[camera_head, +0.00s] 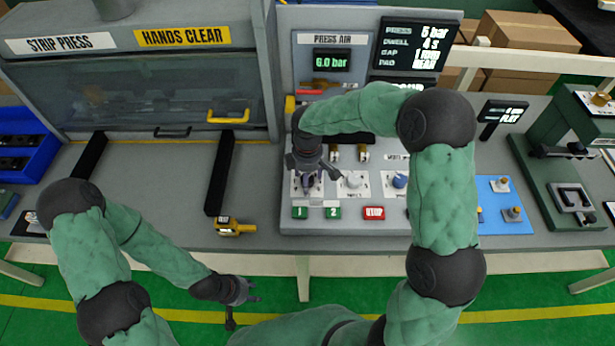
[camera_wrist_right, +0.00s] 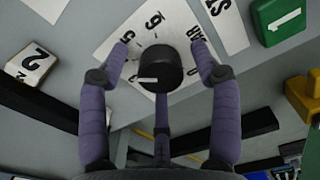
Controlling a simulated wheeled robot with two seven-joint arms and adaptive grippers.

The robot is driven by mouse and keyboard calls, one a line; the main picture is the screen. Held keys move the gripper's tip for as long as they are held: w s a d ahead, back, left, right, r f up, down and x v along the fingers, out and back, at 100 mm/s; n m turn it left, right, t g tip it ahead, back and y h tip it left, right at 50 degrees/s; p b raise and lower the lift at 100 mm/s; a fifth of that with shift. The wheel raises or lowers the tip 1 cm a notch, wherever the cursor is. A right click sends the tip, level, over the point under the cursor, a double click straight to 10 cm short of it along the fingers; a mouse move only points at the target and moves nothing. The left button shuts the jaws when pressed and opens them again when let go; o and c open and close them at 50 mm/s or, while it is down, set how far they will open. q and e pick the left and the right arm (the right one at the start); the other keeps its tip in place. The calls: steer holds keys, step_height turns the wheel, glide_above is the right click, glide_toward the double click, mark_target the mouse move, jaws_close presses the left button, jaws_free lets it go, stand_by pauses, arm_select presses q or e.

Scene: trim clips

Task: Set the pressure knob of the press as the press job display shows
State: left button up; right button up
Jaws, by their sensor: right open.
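The press job display (camera_head: 412,45) is a black panel at the top; it reads 5 bar, 4 s, 1 mm and a last line that looks like NEAR. A smaller green readout (camera_head: 332,62) under PRESS AIR shows 6.0 bar. The pressure knob (camera_wrist_right: 160,68) is black with a white pointer line, on a white BAR dial plate (camera_wrist_right: 128,40). My right gripper (camera_head: 308,180) is over the left end of the dial row. In the right wrist view its open fingers (camera_wrist_right: 160,75) stand around the knob; contact is unclear. My left gripper (camera_head: 245,291) is open and empty before the table.
Other knobs (camera_head: 352,181) sit right of my right gripper. Green buttons (camera_head: 300,212) and a red STOP button (camera_head: 374,213) lie below. A yellow tool (camera_head: 232,226) lies on the table's front edge.

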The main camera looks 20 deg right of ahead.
steer(key=c, duration=1.1)
steer(key=shift+c, duration=0.2)
steer(key=shift+m, duration=0.3)
steer(key=m, duration=0.3)
steer(key=shift+s+m+b, duration=0.1)
steer(key=shift+m+b, duration=0.2)
steer(key=shift+m, duration=1.7)
steer(key=shift+f, duration=0.1)
steer(key=o, duration=1.1)
steer(key=shift+o, duration=0.2)
